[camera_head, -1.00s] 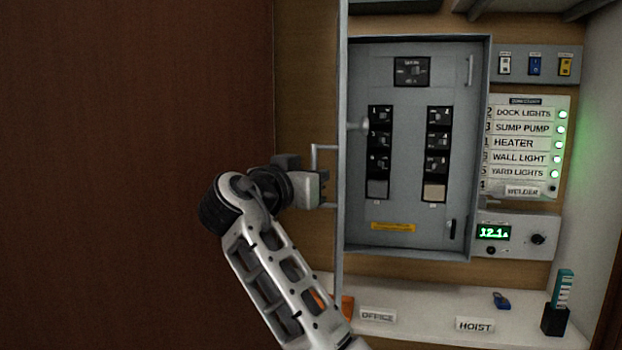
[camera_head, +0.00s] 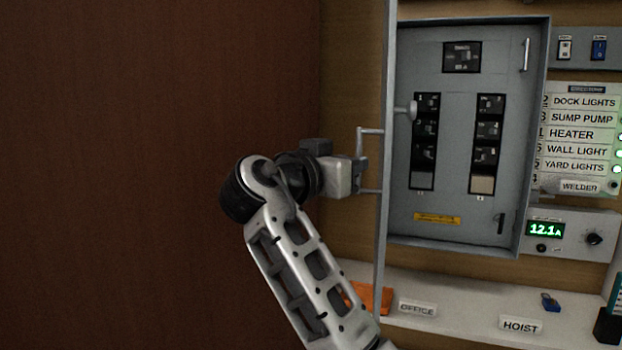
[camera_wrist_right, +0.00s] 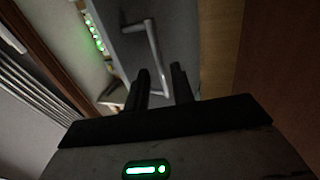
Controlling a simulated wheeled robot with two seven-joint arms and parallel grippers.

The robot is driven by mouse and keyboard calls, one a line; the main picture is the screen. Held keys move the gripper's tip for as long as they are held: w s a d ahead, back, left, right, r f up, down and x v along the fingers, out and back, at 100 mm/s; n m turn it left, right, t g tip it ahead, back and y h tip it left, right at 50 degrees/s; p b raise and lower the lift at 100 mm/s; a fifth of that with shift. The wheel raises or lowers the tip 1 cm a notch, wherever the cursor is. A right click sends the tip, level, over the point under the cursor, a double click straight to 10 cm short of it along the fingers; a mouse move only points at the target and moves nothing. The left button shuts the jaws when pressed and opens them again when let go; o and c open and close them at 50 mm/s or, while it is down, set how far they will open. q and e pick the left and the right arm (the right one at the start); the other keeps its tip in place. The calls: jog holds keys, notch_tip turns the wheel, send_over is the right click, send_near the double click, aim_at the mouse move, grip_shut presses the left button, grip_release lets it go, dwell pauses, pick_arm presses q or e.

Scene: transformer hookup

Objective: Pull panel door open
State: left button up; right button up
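The grey panel door (camera_head: 382,235) stands swung out and shows nearly edge-on in the head view, left of the grey panel box (camera_head: 535,150). Its bracket-shaped handle (camera_head: 359,142) sticks out to the left. My right gripper (camera_head: 362,172) is beside the handle's lower part. In the right wrist view the handle (camera_wrist_right: 155,45) runs down towards the gap between my two dark fingers (camera_wrist_right: 160,82). The fingers look apart. Whether they touch the handle I cannot tell. The breakers inside the box are in plain view. My left gripper is out of view.
Labelled indicators (camera_head: 583,135) and a meter reading 12.1 (camera_head: 572,235) are right of the box. The white shelf (camera_head: 460,322) below holds OFFICE and HOIST tags, an orange item (camera_head: 372,298) and a blue padlock (camera_head: 550,301). A brown surface (camera_head: 120,150) fills the left.

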jog(key=b+v, duration=0.1)
jog(key=v, duration=1)
jog(key=shift+s+a, duration=0.2)
jog(key=shift+s, duration=0.15)
jog(key=shift+r, duration=0.1)
